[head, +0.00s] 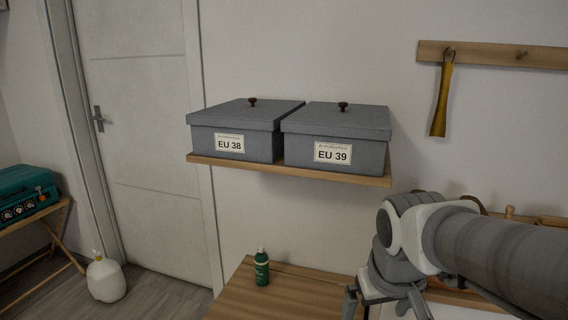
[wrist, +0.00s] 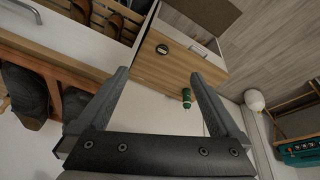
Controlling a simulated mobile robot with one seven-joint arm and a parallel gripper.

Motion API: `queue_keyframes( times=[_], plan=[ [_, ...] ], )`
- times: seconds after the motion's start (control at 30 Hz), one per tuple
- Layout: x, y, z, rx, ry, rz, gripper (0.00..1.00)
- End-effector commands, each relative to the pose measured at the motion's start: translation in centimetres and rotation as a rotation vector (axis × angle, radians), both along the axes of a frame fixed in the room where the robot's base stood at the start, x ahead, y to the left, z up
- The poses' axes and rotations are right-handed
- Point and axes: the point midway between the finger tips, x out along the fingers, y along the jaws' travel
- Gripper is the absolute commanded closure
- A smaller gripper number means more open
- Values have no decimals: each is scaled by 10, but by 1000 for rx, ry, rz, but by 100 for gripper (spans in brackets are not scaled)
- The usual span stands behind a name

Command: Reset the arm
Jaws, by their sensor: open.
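My gripper (head: 385,304) is at the lower right of the head view, low in front of the wall and right of the wooden bench top (head: 300,290). In the wrist view my gripper (wrist: 160,75) has its two fingers spread wide, with nothing between them. The fingertips are apart from everything seen. My forearm crosses the right side of the head view and hides part of what is behind it.
Grey lidded boxes EU 38 (head: 230,143) and EU 39 (head: 334,151) stand on a wall shelf (head: 300,170). A green bottle (head: 261,268) stands on the bench. A shoehorn (head: 441,95) hangs from a peg rail. Shoes (wrist: 25,95) show in the wrist view.

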Motion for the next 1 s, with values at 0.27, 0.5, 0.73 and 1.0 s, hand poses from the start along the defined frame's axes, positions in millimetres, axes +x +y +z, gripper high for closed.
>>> queue_keyframes(
  times=[0.27,0.5,0.73,1.0],
  plan=[
    [-56,3,26,62,-111,-62,0],
    [-80,6,57,97,-153,-86,0],
    [-79,6,109,96,-152,-86,0],
    [-79,6,180,96,-152,-85,0]
  ],
)
